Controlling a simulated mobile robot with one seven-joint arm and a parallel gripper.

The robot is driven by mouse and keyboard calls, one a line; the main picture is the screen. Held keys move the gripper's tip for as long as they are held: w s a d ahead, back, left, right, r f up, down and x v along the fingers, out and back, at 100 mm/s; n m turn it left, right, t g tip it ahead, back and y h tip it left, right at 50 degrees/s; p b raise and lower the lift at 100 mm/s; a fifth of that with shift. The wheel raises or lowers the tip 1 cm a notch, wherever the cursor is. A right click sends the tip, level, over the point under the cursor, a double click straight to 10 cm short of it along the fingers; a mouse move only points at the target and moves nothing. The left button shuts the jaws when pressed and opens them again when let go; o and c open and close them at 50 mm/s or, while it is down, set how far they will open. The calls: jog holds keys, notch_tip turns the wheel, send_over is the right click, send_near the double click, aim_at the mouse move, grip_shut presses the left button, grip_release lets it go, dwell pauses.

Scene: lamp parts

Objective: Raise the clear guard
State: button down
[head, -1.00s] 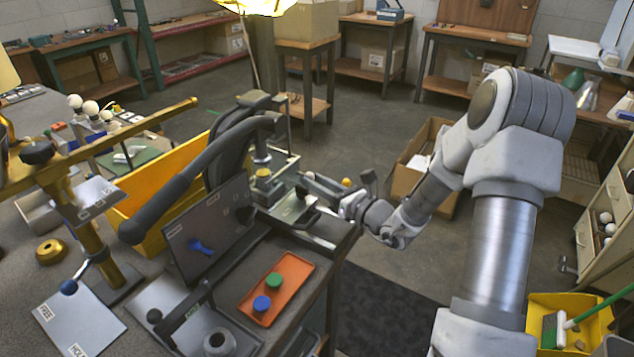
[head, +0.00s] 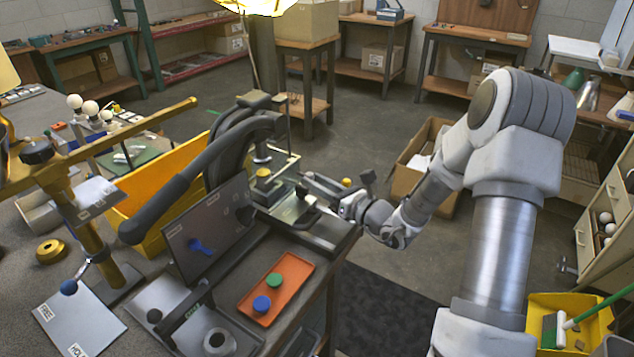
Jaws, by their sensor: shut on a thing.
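The clear guard (head: 284,163) is hard to make out. Its thin pale edges show around the press head, above the dark base of the bench machine (head: 262,190). My gripper (head: 306,181) reaches in from the right at the machine's right side, by the guard's near edge. It is shut on what looks like the guard's edge or handle. The fingertips are small and dark in this view, and the exact contact is hard to see. A yellow round part (head: 263,172) sits under the press head.
A long black lever (head: 165,208) slopes left from the machine. An orange tray (head: 276,288) holds a green and a blue knob. A dark upright panel (head: 208,230) stands left of it. A cardboard box (head: 420,165) is on the floor behind my arm.

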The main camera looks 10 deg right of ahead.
notch_tip(320, 180, up, 10)
jog(key=p, duration=0.7)
jog(key=shift+r, duration=0.1)
jog(key=c, duration=0.6)
grip_release()
jog(key=shift+s, duration=0.1)
